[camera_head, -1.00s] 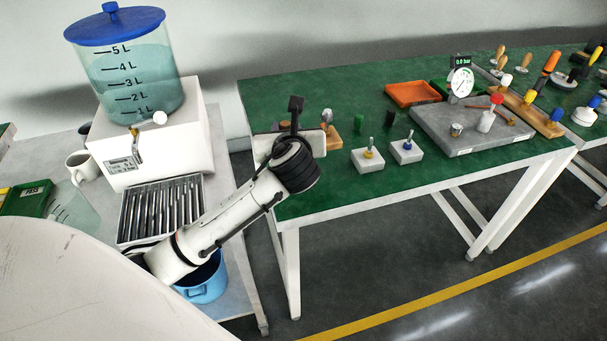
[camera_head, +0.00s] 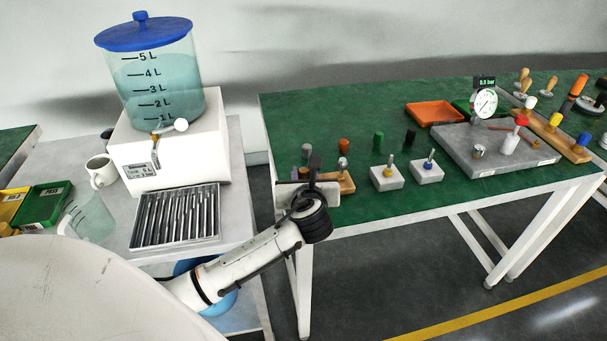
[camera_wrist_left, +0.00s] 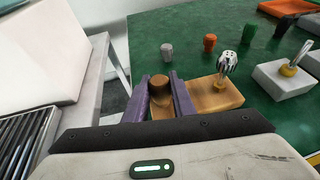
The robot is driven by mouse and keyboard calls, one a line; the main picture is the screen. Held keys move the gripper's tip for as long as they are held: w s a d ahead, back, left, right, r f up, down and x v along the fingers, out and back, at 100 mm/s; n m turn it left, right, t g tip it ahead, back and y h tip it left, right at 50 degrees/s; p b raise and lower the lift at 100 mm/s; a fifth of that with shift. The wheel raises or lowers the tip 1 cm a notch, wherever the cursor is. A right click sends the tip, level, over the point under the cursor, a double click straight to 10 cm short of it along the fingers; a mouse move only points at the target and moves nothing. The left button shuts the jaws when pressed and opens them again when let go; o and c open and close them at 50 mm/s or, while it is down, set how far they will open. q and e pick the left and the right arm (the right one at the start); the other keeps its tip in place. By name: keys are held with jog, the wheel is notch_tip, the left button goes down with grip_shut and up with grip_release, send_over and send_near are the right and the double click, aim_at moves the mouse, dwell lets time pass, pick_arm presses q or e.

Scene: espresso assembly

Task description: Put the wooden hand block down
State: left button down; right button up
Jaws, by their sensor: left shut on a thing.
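The wooden hand block (camera_wrist_left: 158,87) shows in the left wrist view as a brown rounded knob with wood below it, between the purple fingers of my left gripper (camera_wrist_left: 159,79). The gripper is shut on it, over the near left end of the green table (camera_wrist_left: 150,35). Just right of the fingers is a flat wooden block (camera_wrist_left: 205,97) with a silver-headed tool (camera_wrist_left: 227,63) by it; I cannot tell whether it touches the held piece. My right gripper is not in view.
A grey plug (camera_wrist_left: 167,51), an orange plug (camera_wrist_left: 210,43) and a green plug (camera_wrist_left: 249,34) stand behind the gripper. White blocks with tools (camera_head: 387,178) are to the right. The water dispenser (camera_head: 170,150) and slatted tray (camera_head: 176,217) are left. Green tabletop is bare behind the plugs.

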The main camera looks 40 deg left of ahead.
pick_arm(q)
jog(key=c, duration=1.5)
grip_release()
jog(key=shift+f, duration=0.1)
jog(key=shift+d+r, duration=0.1)
jog(key=shift+r, duration=0.1)
jog(key=p+v, duration=0.1)
jog(key=v, duration=1)
jog(key=shift+s+d+r, duration=0.1)
jog(key=shift+s+d, duration=0.15)
jog(key=shift+s, duration=0.1)
